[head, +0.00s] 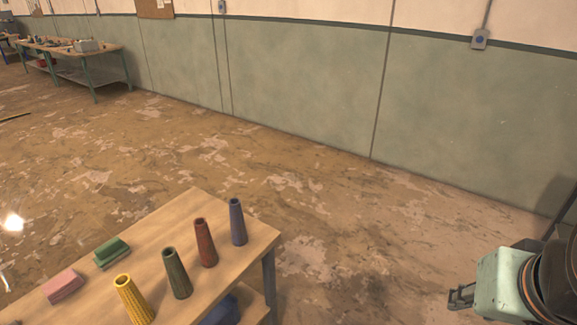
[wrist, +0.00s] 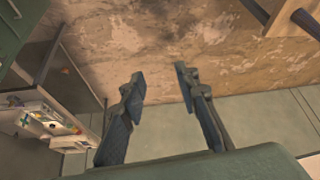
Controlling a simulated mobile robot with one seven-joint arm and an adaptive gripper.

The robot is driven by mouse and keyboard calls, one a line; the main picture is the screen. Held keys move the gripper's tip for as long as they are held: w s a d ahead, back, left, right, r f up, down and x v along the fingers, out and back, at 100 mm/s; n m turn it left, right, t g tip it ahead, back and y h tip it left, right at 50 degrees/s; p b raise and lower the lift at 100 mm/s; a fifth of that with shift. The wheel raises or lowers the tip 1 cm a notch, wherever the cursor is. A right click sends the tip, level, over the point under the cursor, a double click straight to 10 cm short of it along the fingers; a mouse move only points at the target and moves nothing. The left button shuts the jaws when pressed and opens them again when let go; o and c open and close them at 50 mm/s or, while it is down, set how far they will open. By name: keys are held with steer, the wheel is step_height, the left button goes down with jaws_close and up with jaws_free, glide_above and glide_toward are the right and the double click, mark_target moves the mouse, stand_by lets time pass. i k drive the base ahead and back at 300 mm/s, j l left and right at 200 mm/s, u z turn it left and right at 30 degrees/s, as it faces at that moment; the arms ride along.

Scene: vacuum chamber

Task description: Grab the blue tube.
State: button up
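The blue tube (head: 238,222) is a tapered, hollow tube standing upright near the far right corner of the wooden table (head: 188,208) in the head view. My gripper (head: 458,297) is at the lower right of the head view, well to the right of the table and apart from the tube. In the wrist view my gripper (wrist: 160,82) has its two fingers spread with an empty gap between them. Floor shows beyond the fingertips.
A red tube (head: 205,243), a green tube (head: 177,273) and a yellow tube (head: 133,299) stand in a row beside the blue one. A green block (head: 111,252) and a pink block (head: 62,286) lie to the left. Open floor (head: 330,240) lies between table and gripper.

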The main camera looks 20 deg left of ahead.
mark_target(239, 237)
steer(key=u, duration=0.4)
steer(key=k+j+u, duration=0.1)
steer(key=u, duration=0.3)
steer(key=j+u, duration=0.15)
steer(key=u, duration=0.25)
steer(key=j+u, duration=0.1)
steer(key=u, duration=0.3)
